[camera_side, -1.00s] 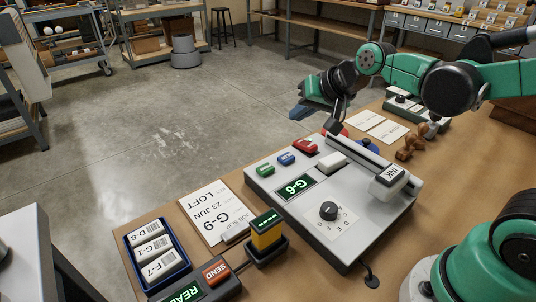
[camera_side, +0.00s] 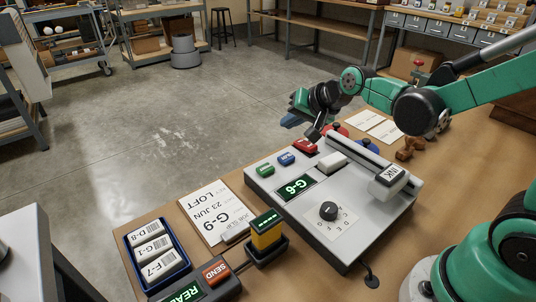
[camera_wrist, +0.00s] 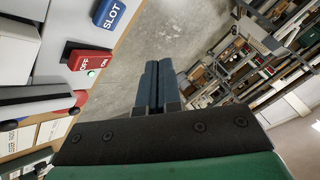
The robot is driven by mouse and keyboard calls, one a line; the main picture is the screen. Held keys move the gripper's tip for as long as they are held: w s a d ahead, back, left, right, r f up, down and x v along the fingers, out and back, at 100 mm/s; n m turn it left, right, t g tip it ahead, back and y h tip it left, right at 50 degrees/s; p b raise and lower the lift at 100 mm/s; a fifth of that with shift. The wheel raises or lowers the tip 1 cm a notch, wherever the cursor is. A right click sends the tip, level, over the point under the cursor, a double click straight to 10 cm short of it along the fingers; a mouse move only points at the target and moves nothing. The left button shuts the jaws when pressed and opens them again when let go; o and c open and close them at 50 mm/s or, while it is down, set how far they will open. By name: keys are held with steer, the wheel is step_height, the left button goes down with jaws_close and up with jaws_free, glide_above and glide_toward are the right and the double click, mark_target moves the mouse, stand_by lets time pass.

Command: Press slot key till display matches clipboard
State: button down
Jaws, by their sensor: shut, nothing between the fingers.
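The grey machine (camera_side: 350,238) stands on the bench with a lit green display (camera_side: 296,188) that reads G-6. Its blue key (camera_side: 286,159) sits between a green key (camera_side: 265,170) and a red switch (camera_side: 305,147). In the wrist view the blue key reads SLOT (camera_wrist: 110,14). My gripper (camera_side: 291,120) is above and beyond the machine's far edge, touching no key. Its blue fingers (camera_wrist: 158,84) are together and empty, over the floor in the wrist view.
A blue tray (camera_side: 130,262) holds labelled blocks D-8, G-1 and F-7. An INK block (camera_side: 389,182) is on the machine's right. Papers (camera_side: 384,127) and wooden stamps (camera_side: 409,148) lie beyond.

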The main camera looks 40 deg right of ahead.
mark_target(289, 158)
steer(key=shift+f, duration=2.85)
steer(key=shift+f, duration=0.1)
steer(key=shift+f, duration=0.3)
steer(key=shift+f, duration=0.45)
steer(key=shift+r, duration=0.15)
stand_by(0.5)
steer(key=shift+r, duration=0.75)
steer(key=shift+r, duration=2.5)
stand_by(0.4)
